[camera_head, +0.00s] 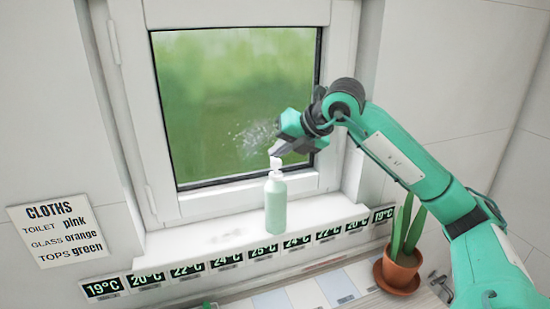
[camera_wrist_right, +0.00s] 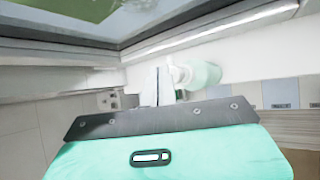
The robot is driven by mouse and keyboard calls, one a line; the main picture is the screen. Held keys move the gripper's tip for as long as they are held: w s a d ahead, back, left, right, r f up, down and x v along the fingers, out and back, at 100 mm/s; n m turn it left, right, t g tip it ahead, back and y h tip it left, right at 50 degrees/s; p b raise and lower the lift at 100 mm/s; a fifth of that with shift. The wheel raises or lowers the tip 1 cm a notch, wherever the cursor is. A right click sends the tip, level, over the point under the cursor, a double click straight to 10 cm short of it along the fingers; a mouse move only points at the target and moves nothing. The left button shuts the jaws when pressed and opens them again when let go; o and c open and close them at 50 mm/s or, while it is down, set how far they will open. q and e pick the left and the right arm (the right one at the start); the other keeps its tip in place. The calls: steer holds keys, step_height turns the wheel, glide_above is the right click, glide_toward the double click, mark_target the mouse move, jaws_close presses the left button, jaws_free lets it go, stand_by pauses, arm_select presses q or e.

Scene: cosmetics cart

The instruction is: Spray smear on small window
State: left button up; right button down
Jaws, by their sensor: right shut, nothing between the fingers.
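The small window (camera_head: 215,85) has a white frame and green-tinted glass. A whitish speckled smear (camera_head: 256,138) shows on the lower right of the glass. A pale green spray bottle (camera_head: 275,208) with a white top stands upright on the sill below the smear; it also shows in the wrist view (camera_wrist_right: 203,75). My right gripper (camera_head: 281,149) is shut and empty, its fingertips right at the bottle's white top. I cannot tell whether they touch it. In the wrist view the closed fingers (camera_wrist_right: 157,88) overlap the bottle's top end. My left gripper is not in view.
The white sill (camera_head: 215,235) carries a row of temperature labels along its front. A potted plant (camera_head: 400,265) stands at the lower right, below my right arm. A cloths sign (camera_head: 62,228) hangs on the left wall. The sill left of the bottle is clear.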

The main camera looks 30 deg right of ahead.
mark_target(280, 162)
steer(key=shift+r, duration=0.1)
step_height(280, 162, up, 6)
steer(key=p, duration=0.4)
stand_by(0.9)
